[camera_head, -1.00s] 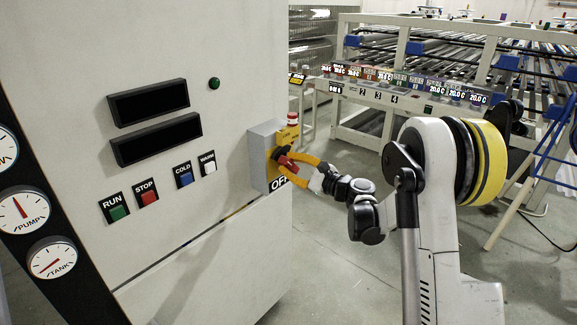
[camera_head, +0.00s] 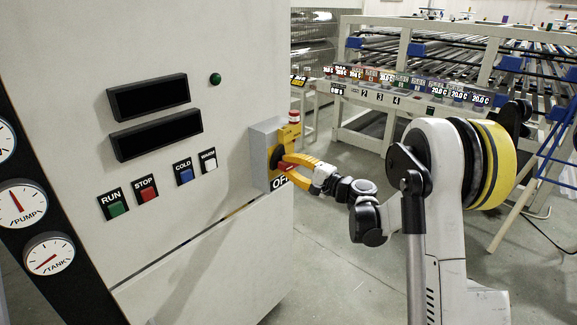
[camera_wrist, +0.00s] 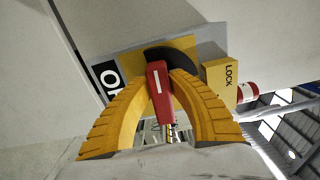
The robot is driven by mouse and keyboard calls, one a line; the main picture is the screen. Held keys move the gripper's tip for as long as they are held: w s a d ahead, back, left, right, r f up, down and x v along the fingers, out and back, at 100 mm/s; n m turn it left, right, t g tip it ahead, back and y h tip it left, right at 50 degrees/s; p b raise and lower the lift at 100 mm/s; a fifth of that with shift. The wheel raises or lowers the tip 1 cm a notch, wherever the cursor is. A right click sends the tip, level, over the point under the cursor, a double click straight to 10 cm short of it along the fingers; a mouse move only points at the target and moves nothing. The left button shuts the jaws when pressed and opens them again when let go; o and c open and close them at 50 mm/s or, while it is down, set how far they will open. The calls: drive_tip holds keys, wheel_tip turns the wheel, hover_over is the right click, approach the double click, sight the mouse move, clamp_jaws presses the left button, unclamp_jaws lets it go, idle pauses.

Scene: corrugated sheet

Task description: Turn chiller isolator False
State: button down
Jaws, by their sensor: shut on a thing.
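The chiller isolator is a grey box (camera_head: 262,155) with a yellow face, on the right edge of the cabinet. Its red handle with a white line (camera_wrist: 158,88) sits on a black round base (camera_wrist: 168,57). My gripper (camera_head: 288,165) has yellow fingers and is shut on the red handle; in the wrist view its fingertips (camera_wrist: 161,80) lie on either side of it. An "OFF" label (camera_head: 279,183) shows below the handle, partly hidden in the wrist view. A yellow "LOCK" block (camera_wrist: 220,80) is beside it.
The cabinet front carries RUN (camera_head: 118,208), STOP (camera_head: 149,193), COLD and WARM buttons, two dark displays and gauges (camera_head: 49,258) at the left. A long machine with rollers (camera_head: 450,65) stands behind. The floor between is clear.

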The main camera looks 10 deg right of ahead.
drive_tip(key=shift+n, duration=0.3)
idle(0.4)
drive_tip(key=c, duration=1.2)
unclamp_jaws()
drive_tip(key=shift+d, duration=0.1)
drive_tip(key=v, duration=1.2)
